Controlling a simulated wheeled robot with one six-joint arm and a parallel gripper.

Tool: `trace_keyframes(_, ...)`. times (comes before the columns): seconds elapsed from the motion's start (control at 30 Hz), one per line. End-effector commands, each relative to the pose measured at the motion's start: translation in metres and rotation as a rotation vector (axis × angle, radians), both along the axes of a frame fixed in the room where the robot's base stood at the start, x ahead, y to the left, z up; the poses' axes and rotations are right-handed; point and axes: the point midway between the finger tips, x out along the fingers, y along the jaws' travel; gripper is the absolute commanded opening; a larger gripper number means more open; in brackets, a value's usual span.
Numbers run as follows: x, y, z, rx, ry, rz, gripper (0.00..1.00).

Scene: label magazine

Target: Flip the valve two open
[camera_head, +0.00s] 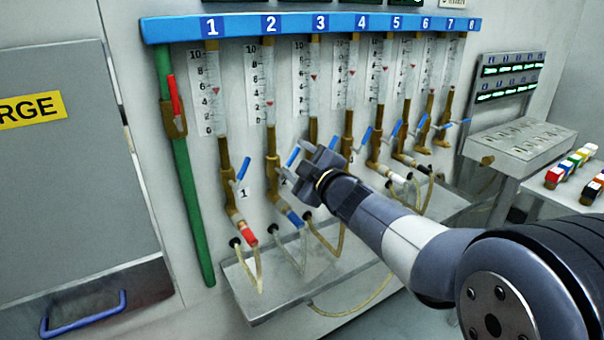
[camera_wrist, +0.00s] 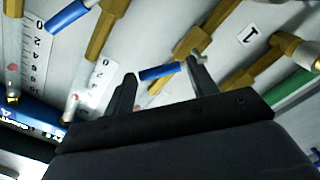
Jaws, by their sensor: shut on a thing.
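Valve two (camera_head: 272,168) is a brass valve under the blue "2" label. Its blue lever (camera_head: 293,157) tilts up and to the right, beside my gripper (camera_head: 303,170) in the head view. In the wrist view the blue lever (camera_wrist: 160,72) lies between the two dark fingers of my gripper (camera_wrist: 163,85), near their tips. My gripper is shut on this lever. The brass body of valve two (camera_wrist: 194,42) shows just beyond the right finger. Part of the lever and the finger contact are hidden in the head view.
Valve one (camera_head: 228,190) with its blue lever (camera_head: 243,169) stands close on the left. More valves with blue levers, such as valve four's lever (camera_head: 365,136), stand on the right. A green pipe (camera_head: 183,180) is at far left. A metal tray (camera_head: 245,290) with hoses lies below.

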Motion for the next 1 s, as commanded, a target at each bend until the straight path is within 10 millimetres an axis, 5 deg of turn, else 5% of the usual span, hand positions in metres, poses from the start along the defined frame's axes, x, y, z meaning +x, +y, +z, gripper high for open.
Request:
trace_keyframes(0.5, -0.011, 0.016, 0.006, -0.375, -0.256, 0.001, 0.14)
trace_keyframes(1.0, -0.016, 0.024, 0.008, -0.542, -0.366, 0.0, 0.14)
